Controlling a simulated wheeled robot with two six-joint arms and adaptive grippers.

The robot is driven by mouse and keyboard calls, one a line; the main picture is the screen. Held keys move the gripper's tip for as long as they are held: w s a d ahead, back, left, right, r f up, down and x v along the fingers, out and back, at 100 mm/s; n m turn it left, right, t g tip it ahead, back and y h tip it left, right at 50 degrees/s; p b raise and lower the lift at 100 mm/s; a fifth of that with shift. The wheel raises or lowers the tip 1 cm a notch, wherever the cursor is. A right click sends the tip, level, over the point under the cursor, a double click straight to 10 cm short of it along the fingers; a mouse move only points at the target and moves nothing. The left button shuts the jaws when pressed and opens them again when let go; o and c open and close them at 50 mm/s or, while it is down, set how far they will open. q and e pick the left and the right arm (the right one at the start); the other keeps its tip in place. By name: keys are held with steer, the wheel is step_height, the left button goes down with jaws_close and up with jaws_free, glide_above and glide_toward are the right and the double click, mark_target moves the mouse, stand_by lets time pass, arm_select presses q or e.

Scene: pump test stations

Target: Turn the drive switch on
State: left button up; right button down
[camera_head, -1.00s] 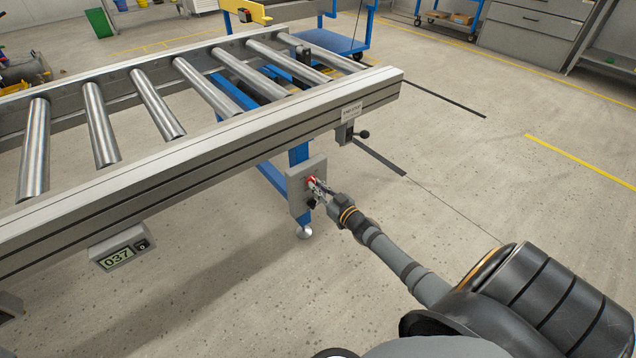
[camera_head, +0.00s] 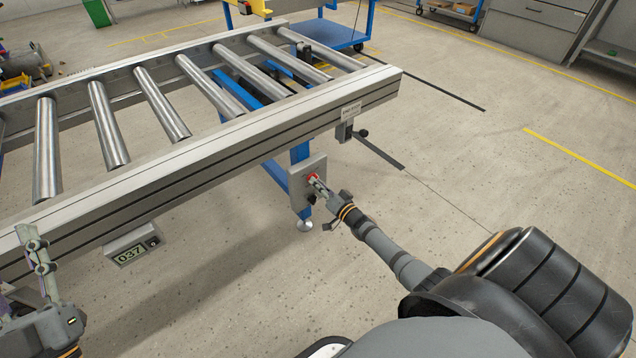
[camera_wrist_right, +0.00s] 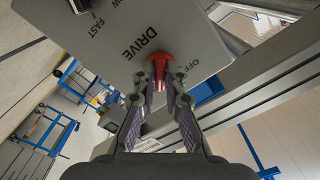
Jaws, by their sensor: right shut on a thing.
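The red drive switch (camera_head: 313,177) sits on a grey control box (camera_head: 300,196) at the conveyor's blue leg. In the right wrist view the red knob (camera_wrist_right: 157,62) is on a grey plate (camera_wrist_right: 113,55) marked DRIVE, with an OFF label to its right. My right gripper (camera_head: 319,188) reaches the box. In the wrist view its fingertips (camera_wrist_right: 159,82) are closed on both sides of the red knob. The fingers partly cover the knob, and which mark it points to is unclear. My left gripper (camera_head: 34,250) is at the lower left, partly cut off, away from the switch.
The roller conveyor (camera_head: 200,165) runs across the left and middle. A display box (camera_head: 132,248) reading 037 hangs under its rail. In the wrist view a dark knob (camera_wrist_right: 72,8) is near a FAST label. A blue cart (camera_head: 330,35) stands behind. The floor at right is clear.

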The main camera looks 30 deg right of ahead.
arm_select(q)
steer(key=shift+w+f+g, duration=0.3)
steer(key=shift+f, duration=0.3)
steer(key=shift+w+f+g, duration=0.25)
steer(key=shift+f+g, duration=0.05)
steer(key=shift+f, duration=0.3)
arm_select(e)
steer(key=shift+f+m, duration=0.1)
steer(key=shift+m, duration=0.2)
steer(key=c, duration=1.4)
jaws_free()
steer(key=shift+s, duration=0.1)
steer(key=s, duration=0.8)
steer(key=s+d, duration=0.1)
steer(key=s, duration=0.2)
steer(key=shift+s, duration=0.4)
steer(key=shift+a, duration=0.1)
